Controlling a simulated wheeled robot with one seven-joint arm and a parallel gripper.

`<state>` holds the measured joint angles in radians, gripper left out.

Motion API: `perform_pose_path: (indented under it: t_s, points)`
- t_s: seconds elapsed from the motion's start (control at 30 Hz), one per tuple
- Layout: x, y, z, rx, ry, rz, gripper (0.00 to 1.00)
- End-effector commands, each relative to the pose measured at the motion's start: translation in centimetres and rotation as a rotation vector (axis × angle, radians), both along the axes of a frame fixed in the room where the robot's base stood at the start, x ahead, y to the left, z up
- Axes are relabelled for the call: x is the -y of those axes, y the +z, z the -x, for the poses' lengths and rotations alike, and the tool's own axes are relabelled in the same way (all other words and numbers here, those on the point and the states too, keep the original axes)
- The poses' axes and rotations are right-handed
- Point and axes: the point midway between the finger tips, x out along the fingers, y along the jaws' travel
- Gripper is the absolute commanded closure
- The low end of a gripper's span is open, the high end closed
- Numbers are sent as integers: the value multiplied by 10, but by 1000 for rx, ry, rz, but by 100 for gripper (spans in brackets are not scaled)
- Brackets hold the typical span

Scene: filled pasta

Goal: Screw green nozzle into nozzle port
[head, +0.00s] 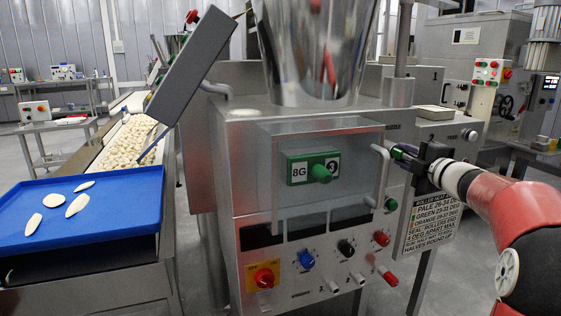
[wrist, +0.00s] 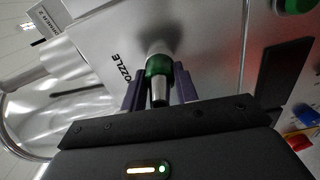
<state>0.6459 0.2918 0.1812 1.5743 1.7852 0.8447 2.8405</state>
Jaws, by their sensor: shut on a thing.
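The green nozzle (wrist: 158,66) shows in the wrist view as a green ring with a metal end, between the purple-grey fingers of my gripper (wrist: 160,95). My gripper is shut on it. Its far end meets a grey round part at the machine's metal face, beside the printed NOZZLE label (wrist: 122,68). I cannot tell whether that part is the nozzle port or how deep the nozzle sits. In the head view my gripper (head: 405,156) is at the right edge of the machine front, with a bit of green at its fingertips. The port is hidden there.
The machine front (head: 260,215) has a door with a bent handle (head: 382,172), knobs and a red-yellow switch (head: 264,276). A steel hopper (head: 318,50) stands above. A blue tray (head: 110,225) with several pale pasta pieces is at the left. The handle is close to my gripper.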

Motion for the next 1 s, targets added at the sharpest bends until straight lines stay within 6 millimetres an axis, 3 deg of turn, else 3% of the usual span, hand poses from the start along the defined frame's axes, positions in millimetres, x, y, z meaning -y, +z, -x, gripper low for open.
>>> perform_pose_path:
  t_s: [0.23, 0.27, 0.43, 0.73, 1.0]
  points:
    - [1, 0, 0, -7, -1, -18, 98]
    - [1, 0, 0, -6, -1, -17, 66]
    - [0, 0, 0, -6, -1, -16, 45]
    - [0, -2, 0, 6, 0, 17, 45]
    - [0, -8, 0, 180, 0, 489, 45]
